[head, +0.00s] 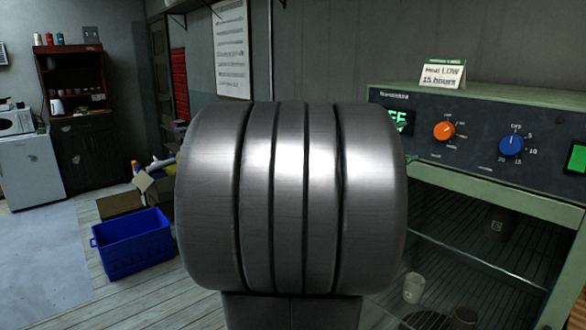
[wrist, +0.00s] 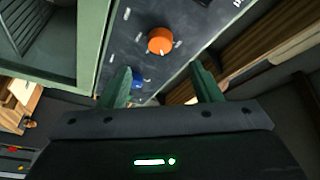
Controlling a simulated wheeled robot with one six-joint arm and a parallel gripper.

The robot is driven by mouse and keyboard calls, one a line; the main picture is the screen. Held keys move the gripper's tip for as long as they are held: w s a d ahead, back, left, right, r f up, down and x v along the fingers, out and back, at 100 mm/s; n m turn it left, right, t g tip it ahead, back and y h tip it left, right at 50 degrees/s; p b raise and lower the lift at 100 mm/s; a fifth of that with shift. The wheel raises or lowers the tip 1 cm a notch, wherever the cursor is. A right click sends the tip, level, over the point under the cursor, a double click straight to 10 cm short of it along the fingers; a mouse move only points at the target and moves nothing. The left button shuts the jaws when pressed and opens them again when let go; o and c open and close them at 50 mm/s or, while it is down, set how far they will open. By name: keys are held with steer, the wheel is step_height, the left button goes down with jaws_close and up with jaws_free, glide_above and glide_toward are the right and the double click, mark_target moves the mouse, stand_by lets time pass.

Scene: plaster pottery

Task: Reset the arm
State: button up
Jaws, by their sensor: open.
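My gripper (wrist: 163,80) shows in the wrist view, its two green fingers apart with nothing between their tips. The fingers point toward the dark control panel (wrist: 120,45) of the green oven (head: 475,185), with the orange knob (wrist: 160,40) beyond them and the blue knob (wrist: 138,79) beside the left finger. I cannot tell whether a finger touches the panel. In the head view my large metal arm joint fills the middle and hides my gripper. The orange knob (head: 444,131) and blue knob (head: 511,145) show on the panel at the right.
A sign (head: 442,74) stands on the oven. Cups show behind its front, including a pale cup (head: 413,288). A blue crate (head: 133,243) and cardboard boxes (head: 120,204) are on the floor at left. A small fridge (head: 32,171) and dark cabinet (head: 85,150) stand behind.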

mark_target(441, 134)
steer(key=p+x, duration=0.2)
steer(key=x, duration=0.7)
steer(key=shift+d+r, duration=0.2)
steer(key=shift+w+f+n+t+b, duration=0.15)
steer(key=shift+f+n+t+b, duration=0.15)
steer(key=shift+f+n+b, duration=0.3)
steer(key=n+t+b, duration=0.1)
steer(key=n, duration=0.2)
steer(key=shift+a+r+h+b, duration=0.1)
steer(key=shift+h+b, duration=0.2)
steer(key=shift+h, duration=0.1)
steer(key=n+t, duration=0.1)
steer(key=n, duration=0.1)
steer(key=n+t+b, duration=0.1)
steer(key=n, duration=0.1)
steer(key=n+t, duration=0.1)
steer(key=n, duration=0.2)
steer(key=shift+s+t+b, duration=0.3)
steer(key=shift+b, duration=0.1)
steer(key=b+v, duration=0.1)
steer(key=v, duration=0.6)
steer(key=shift+s+a+n, duration=0.3)
steer(key=shift+n, duration=0.1)
steer(key=shift+a+t+b, duration=0.1)
steer(key=shift+t+b, duration=0.2)
